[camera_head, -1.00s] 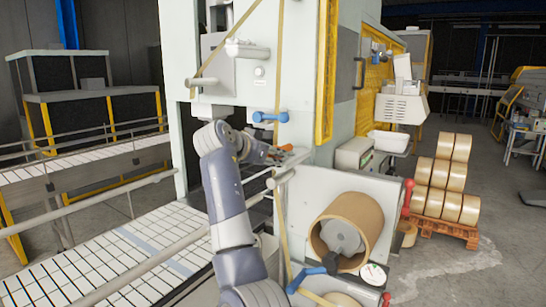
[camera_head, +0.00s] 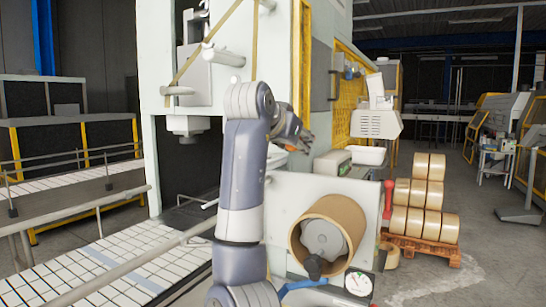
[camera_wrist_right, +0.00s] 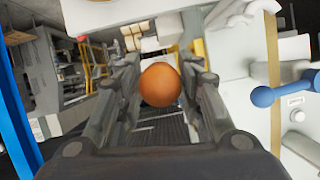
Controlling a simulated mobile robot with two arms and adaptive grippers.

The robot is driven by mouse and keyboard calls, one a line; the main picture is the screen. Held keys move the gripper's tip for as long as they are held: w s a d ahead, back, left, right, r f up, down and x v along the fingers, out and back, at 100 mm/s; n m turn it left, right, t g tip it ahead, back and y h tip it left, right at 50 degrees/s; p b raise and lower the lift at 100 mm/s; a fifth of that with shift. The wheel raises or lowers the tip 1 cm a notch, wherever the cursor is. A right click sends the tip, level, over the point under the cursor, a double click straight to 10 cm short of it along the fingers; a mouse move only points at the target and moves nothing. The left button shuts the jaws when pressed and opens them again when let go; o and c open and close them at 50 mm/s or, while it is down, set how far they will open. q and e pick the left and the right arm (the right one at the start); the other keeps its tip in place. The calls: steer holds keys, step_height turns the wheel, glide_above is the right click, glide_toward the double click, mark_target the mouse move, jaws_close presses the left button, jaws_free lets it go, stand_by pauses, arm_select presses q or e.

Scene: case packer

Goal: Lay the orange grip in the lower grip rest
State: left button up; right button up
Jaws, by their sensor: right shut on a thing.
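The orange grip (camera_wrist_right: 160,84) shows as a round orange end between the two fingers of my right gripper (camera_wrist_right: 160,95) in the right wrist view. My right gripper is shut on it and holds it up in the air. In the head view, my right gripper (camera_head: 303,140) is beside the tall pale machine, above the tape roll panel, and a small bit of orange shows at it. I cannot pick out the lower grip rest in either view. My left gripper is not in view.
A blue handle (camera_wrist_right: 265,95) sticks out from the machine at the right of the wrist view. A large tape roll (camera_head: 330,235) sits on the lower panel, with a gauge (camera_head: 358,284) below. Tape rolls (camera_head: 420,200) stand on a pallet.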

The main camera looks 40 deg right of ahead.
steer(key=s+r+p, duration=0.1)
steer(key=s+d+r+p, duration=0.1)
steer(key=r, duration=0.1)
steer(key=shift+r, duration=0.2)
stand_by(0.4)
steer(key=shift+a, duration=0.1)
steer(key=s+a+b, duration=0.1)
steer(key=s+a, duration=0.3)
steer(key=a, duration=0.5)
steer(key=shift+a, duration=0.15)
stand_by(0.6)
